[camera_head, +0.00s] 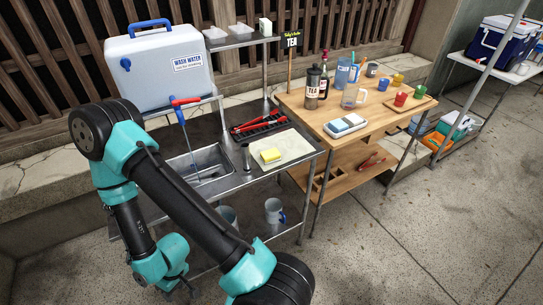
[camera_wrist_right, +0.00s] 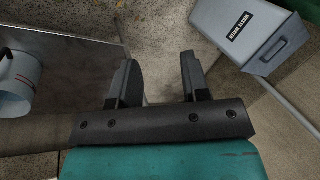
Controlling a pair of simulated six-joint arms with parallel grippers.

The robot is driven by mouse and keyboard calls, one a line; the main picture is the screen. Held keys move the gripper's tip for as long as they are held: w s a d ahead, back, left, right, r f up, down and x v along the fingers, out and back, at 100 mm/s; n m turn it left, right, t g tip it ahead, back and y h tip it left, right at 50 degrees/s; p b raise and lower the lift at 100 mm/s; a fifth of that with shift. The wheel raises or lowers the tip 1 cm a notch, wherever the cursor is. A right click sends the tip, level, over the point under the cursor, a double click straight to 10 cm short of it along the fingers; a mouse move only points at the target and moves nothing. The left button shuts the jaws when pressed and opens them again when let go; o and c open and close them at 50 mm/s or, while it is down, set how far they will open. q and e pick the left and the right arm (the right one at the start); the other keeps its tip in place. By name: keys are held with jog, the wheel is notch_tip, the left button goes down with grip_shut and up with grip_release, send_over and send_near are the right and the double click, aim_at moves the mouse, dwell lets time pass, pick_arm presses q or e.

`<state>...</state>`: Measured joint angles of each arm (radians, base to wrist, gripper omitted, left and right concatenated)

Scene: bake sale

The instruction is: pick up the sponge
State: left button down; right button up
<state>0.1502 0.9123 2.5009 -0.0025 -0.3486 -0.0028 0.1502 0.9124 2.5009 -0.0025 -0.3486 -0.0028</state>
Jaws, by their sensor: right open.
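The yellow sponge (camera_head: 270,155) lies on a pale board or mat (camera_head: 292,148) at the right part of the steel sink table. My right arm crosses the left and front of the head view, with its wrist low at the left, in front of the table and away from the sponge. My right gripper (camera_wrist_right: 157,76) is open and empty in the wrist view, with bare floor between its fingers. The sponge does not show in the wrist view. My left gripper is not in view.
A steel sink (camera_head: 203,166), a wash water box (camera_head: 160,68) and a red-handled rack (camera_head: 257,125) are around the sponge. A wooden table (camera_head: 310,117) with cups and bottles stands to the right. A waste water container (camera_wrist_right: 245,35) stands near my right gripper.

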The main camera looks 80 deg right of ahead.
jog(key=o, duration=1.1)
